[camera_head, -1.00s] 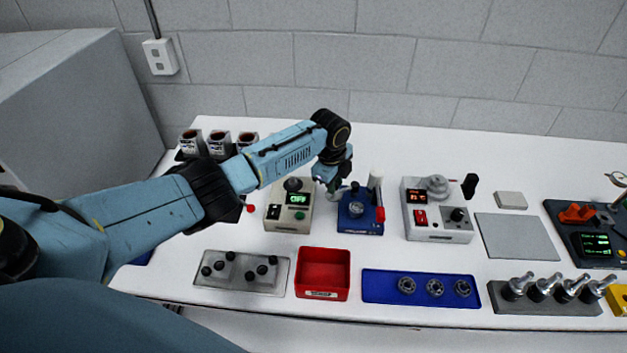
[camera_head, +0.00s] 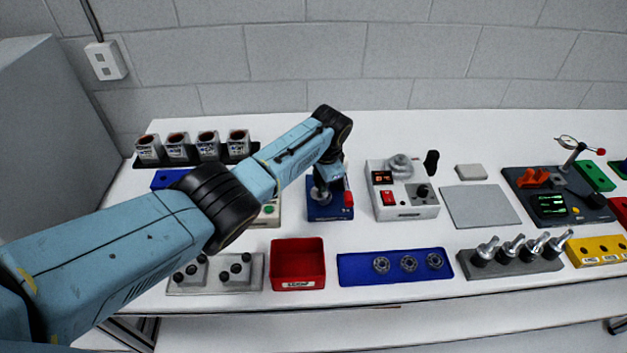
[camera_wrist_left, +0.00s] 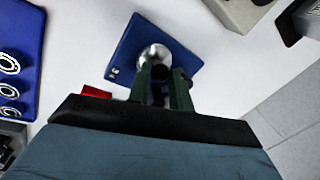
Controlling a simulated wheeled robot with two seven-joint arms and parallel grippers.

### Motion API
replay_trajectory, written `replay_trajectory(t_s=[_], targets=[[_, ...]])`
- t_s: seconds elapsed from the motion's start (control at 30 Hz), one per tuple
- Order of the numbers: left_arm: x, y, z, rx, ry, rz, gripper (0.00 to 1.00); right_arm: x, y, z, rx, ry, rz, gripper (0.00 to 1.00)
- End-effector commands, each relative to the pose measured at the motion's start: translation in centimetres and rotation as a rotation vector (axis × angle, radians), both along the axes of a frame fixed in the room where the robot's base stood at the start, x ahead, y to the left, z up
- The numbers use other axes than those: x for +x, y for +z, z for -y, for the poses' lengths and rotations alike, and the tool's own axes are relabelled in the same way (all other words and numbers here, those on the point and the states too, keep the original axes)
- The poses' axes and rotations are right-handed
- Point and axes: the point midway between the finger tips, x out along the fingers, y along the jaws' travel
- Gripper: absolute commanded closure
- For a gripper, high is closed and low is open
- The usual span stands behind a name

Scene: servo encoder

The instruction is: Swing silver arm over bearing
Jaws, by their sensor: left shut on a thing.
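A blue fixture (camera_head: 340,212) with a red part (camera_head: 348,198) stands at mid-table in the head view. My left gripper (camera_head: 322,182) is over it, reaching down from the left. In the left wrist view, the blue base (camera_wrist_left: 127,52) carries a rounded silver part (camera_wrist_left: 153,54), seemingly the silver arm. My left gripper's fingers (camera_wrist_left: 161,82) are shut on a small dark knob (camera_wrist_left: 160,72) next to the silver part. My arm and fingers hide much of the fixture, and I cannot make out a bearing on it. My right gripper is not in view.
A blue tray (camera_head: 347,278) holds three bearings (camera_head: 409,263). Left of it are a red bin (camera_head: 297,258) and a grey block with black knobs (camera_head: 252,282). A grey control box (camera_head: 405,212) stands close right of the fixture. A flat grey pad (camera_head: 481,207) lies farther right.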

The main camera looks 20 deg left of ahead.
Motion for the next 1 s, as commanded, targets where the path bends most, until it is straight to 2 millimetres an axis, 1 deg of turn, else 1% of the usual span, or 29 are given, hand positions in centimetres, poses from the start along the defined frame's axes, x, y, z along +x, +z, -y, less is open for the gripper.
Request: replay_trajectory(t_s=[0.03, 0.1, 0.4, 0.97, 1.0], targets=[[0.1, -0.2, 0.4, -0.002, 0.032, 0.001, 1.00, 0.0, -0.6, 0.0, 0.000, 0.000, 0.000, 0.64], [0.2, -0.2, 0.6, -0.002, 0.075, 0.000, 1.00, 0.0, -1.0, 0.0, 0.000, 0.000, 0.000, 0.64], [0.4, -0.1, 1.4, -0.003, 0.194, 0.000, 1.00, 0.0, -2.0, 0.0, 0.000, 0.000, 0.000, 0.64], [0.5, 0.0, 1.5, -0.002, 0.222, 0.000, 1.00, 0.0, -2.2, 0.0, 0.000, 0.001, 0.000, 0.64], [0.5, 0.0, 1.5, -0.002, 0.222, 0.000, 0.75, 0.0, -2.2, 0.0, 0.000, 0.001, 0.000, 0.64]])
